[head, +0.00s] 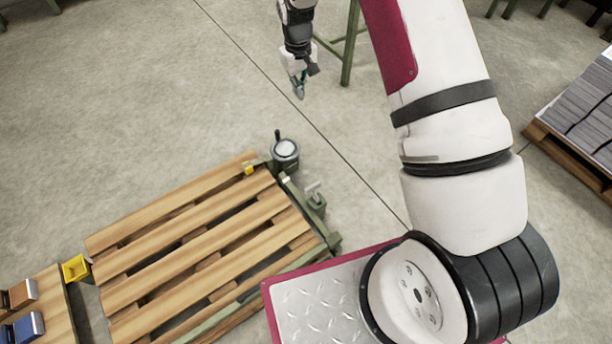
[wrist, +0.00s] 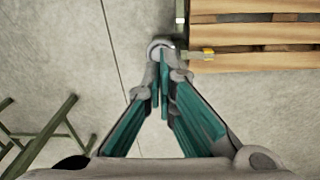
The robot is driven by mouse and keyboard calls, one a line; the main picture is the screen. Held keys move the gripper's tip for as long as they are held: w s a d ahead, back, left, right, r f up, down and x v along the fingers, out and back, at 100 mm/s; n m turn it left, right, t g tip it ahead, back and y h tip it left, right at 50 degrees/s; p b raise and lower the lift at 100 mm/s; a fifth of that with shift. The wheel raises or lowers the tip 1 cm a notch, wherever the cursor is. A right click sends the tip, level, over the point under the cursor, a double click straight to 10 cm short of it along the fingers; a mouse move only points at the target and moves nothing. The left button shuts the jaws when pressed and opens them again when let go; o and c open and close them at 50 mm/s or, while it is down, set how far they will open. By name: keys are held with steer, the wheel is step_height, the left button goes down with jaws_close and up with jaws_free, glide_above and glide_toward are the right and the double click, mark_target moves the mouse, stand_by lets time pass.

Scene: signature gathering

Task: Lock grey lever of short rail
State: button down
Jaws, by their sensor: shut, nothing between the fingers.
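The short rail (head: 297,200) is a green bar along the right end of the wooden pallet on the floor. A small light grey lever (head: 313,187) on a green bracket sticks out from its outer side; whether it is locked is not clear. At the rail's far end stands a round device with a pale disc (head: 286,149) and a dark upright handle. My gripper (head: 299,90) is above and beyond that end, apart from the rail, and shut with nothing in it. In the wrist view the closed fingertips (wrist: 163,62) overlap the round device (wrist: 160,46), partly hiding it.
The slatted pallet (head: 190,250) fills the lower left, with yellow blocks (head: 76,268) at its corners. A green stand (wrist: 52,138) is left of my gripper in the wrist view. Another loaded pallet (head: 575,150) is at right.

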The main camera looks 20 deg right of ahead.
mark_target(315, 195)
step_height(315, 195, down, 32)
steer(key=s+n+g+b, duration=0.1)
steer(key=b, duration=0.4)
steer(key=shift+s+a+f+b, duration=0.25)
steer(key=shift+s+a+b, duration=0.05)
steer(key=shift+b, duration=0.05)
steer(key=s+d+f+b, duration=0.1)
steer(key=s+f, duration=0.3)
steer(key=f, duration=0.4)
steer(key=shift+s+d+b, duration=0.2)
steer(key=shift+b, duration=0.65)
